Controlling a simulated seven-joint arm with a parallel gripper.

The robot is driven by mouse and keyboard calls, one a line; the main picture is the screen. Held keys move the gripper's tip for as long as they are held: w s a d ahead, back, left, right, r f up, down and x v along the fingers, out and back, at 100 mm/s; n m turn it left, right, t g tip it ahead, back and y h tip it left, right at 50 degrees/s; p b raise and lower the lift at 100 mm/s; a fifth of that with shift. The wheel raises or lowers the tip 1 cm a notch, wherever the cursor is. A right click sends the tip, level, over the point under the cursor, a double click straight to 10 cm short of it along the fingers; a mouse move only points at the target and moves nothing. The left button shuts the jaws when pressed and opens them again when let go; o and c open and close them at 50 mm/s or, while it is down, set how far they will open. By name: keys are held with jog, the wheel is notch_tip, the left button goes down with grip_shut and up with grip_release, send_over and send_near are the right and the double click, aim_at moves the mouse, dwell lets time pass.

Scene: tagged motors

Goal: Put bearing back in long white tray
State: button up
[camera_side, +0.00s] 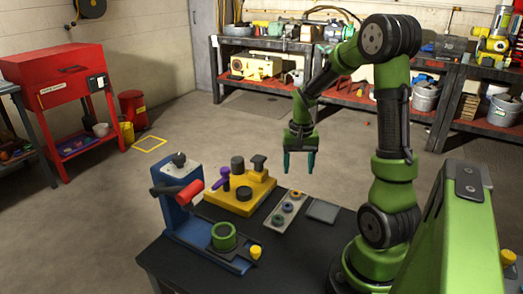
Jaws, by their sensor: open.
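The long white tray (290,216) lies on the dark table, left of a small grey plate. Several small ring-shaped parts sit in it in a row; one looks purplish-blue (288,207), one at the near end is darker (278,220). Which of them is a bearing is too small to tell. A green ring (223,237) sits on the base of the blue press at the table's left front. My gripper (299,172) points down, open and with nothing visible between its teal fingers, in the air above and beyond the tray and plate.
A yellow knob (255,252) is in front. The grey plate (323,211) is bare.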

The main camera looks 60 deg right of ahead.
jog(key=w+a+r+n+t, duration=0.2)
jog(key=a+r+n+t, duration=0.15)
jog(key=a+r, duration=0.85)
jog(key=s+a+r+n+t+y, duration=0.1)
jog(key=s+a+n+t, duration=0.1)
jog(key=a, duration=0.4)
jog(key=s+a+r+n+t+y, duration=0.1)
jog(key=s+a+n, duration=0.1)
jog(key=a, duration=0.4)
jog(key=shift+s+a+r+n+t, duration=0.3)
jog(key=shift+s+a+n+t, duration=0.1)
jog(key=shift+s, duration=0.1)
